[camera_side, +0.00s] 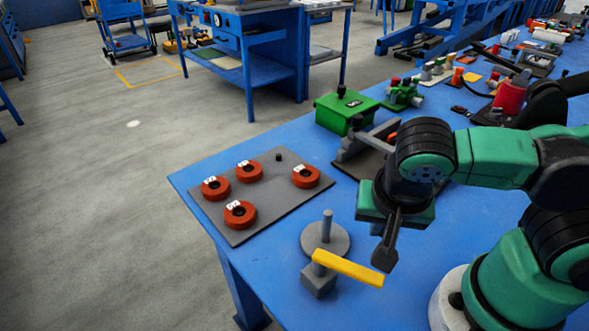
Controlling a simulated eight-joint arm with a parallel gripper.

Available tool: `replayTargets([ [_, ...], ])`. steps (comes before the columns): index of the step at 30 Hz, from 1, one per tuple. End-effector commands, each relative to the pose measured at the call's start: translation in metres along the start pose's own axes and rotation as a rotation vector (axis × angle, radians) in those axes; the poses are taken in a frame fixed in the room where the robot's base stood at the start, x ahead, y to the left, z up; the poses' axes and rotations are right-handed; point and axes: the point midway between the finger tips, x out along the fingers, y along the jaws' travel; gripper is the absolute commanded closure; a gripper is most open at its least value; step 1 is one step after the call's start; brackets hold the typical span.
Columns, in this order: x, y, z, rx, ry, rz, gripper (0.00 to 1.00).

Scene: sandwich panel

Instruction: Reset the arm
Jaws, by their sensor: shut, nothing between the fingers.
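My gripper (385,258) hangs from my green and black arm on the right, fingers pointing down and closed, with nothing held. It is above the blue table (435,275), just to the right of a yellow bar (348,268). The yellow bar extends from a small grey block (319,281). I cannot tell whether the fingertips touch the bar's end or only overlap it in the picture. Behind the block stands a grey round base (312,240) with an upright peg (327,226).
A grey plate (240,233) with several red rings (249,171) lies at the table's left. A green box (345,109) and a grey bracket (352,148) stand farther back. More fixtures crowd the far right, including a red cylinder (510,98). The table's left edge is close to the plate.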

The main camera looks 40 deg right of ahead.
Motion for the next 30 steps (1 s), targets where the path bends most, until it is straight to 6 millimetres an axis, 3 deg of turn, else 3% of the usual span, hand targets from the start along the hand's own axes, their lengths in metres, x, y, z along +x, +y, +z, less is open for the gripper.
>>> replayTargets([
  [9, -0.048, -0.004, 0.000, -0.003, 0.000, -0.001, 1.00],
  [16, -0.069, -0.006, -0.001, -0.002, -0.001, 0.000, 1.00],
  [23, -0.053, -0.021, -0.015, -0.182, -0.063, -0.092, 1.00],
  [30, -0.023, -0.043, -0.062, -0.555, 0.023, -0.338, 1.00],
])
